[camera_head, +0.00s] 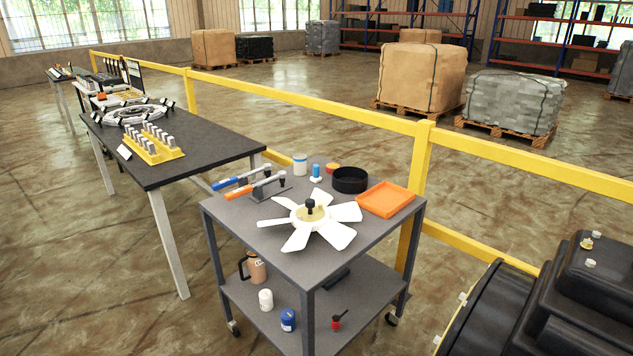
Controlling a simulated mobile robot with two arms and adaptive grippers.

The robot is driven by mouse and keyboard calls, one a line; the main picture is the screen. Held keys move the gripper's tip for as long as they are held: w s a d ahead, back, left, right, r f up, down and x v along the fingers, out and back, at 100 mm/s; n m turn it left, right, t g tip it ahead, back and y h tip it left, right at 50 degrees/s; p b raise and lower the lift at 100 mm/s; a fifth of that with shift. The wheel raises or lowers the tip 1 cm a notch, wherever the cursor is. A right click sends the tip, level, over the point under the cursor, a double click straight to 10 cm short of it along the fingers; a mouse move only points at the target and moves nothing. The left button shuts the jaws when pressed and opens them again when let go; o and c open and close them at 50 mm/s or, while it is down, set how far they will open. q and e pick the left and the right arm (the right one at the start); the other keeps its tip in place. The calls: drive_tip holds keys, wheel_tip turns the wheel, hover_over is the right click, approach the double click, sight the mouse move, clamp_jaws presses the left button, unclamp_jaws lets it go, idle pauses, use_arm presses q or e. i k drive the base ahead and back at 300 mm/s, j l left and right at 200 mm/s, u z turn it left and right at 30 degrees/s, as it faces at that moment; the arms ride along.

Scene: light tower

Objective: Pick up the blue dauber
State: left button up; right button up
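A small upright blue bottle-like object with a white base (316,171), which looks like the blue dauber, stands on the top of the grey cart (270,236), near its back edge. It sits between a white container with a blue band (300,164) and a black round tray (350,187). A small orange-topped item (333,168) is close behind it to the right. Nothing touches it from above. Neither of my grippers shows in the head view.
A white fan (311,229), an orange tray (386,204) and blue and orange-handled tools (250,183) share the cart top. A yellow railing (300,99) runs behind. A black table (205,143) stands left; black machinery (560,310) fills the lower right.

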sight(315, 178)
drive_tip(key=i+z, duration=0.15)
drive_tip(key=z, duration=1.95)
drive_tip(key=u, duration=2.1)
drive_tip(key=j+z, duration=0.15)
drive_tip(key=z, duration=0.35)
drive_tip(key=i+j+z, duration=0.1)
drive_tip(key=j+z, duration=0.15)
drive_tip(key=z, duration=0.25)
drive_tip(key=j+z, duration=0.45)
drive_tip(key=j, duration=0.65)
drive_tip(key=j+z, duration=0.4)
drive_tip(key=j, duration=0.65)
drive_tip(key=k+j, duration=0.1)
drive_tip(key=j, duration=0.85)
drive_tip(key=k+j, duration=0.15)
drive_tip(key=j, duration=0.35)
drive_tip(key=j+z, duration=0.1)
drive_tip(key=j, duration=0.35)
drive_tip(key=k+j, duration=0.15)
drive_tip(key=j, duration=0.35)
drive_tip(key=k+j, duration=0.1)
drive_tip(key=j, duration=0.35)
